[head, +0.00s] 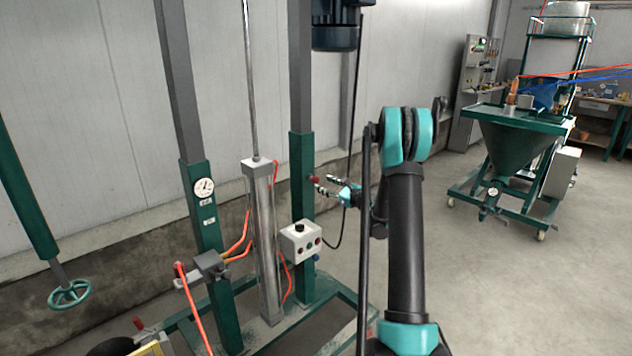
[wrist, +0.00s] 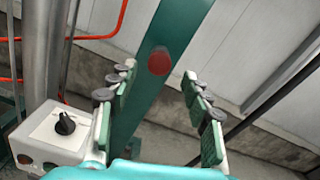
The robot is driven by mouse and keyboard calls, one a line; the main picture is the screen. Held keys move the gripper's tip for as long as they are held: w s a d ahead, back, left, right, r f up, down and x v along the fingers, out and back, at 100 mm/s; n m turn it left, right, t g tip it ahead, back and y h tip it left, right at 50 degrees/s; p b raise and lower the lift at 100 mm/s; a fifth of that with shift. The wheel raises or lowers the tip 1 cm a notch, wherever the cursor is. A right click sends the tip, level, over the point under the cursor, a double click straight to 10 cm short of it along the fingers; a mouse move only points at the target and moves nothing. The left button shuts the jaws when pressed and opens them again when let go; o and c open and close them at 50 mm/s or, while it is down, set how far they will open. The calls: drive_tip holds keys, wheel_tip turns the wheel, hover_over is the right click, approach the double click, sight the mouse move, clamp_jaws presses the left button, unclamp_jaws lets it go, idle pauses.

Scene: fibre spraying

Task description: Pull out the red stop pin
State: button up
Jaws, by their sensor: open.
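The red stop pin (head: 313,179) is on the green upright post (head: 302,160) of the frame, above the control box. In the wrist view the round red end of the pin (wrist: 159,61) faces the camera on the green post (wrist: 165,30). My gripper (head: 326,183) is open beside the pin in the head view. In the wrist view the two padded fingers of my gripper (wrist: 160,74) stand apart, with the pin between their tips in the picture. I cannot tell how far the tips are from the pin in depth. No contact shows.
A grey control box (head: 300,240) with a black knob sits below my gripper; it also shows at left in the wrist view (wrist: 50,135). A metal cylinder (head: 262,240) and orange hoses stand left of the post. A green hopper machine (head: 510,140) stands far right on open floor.

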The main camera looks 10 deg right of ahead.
sight(318, 180)
drive_tip(key=x, duration=0.6)
drive_tip(key=shift+a, duration=0.1)
clamp_jaws()
idle(0.3)
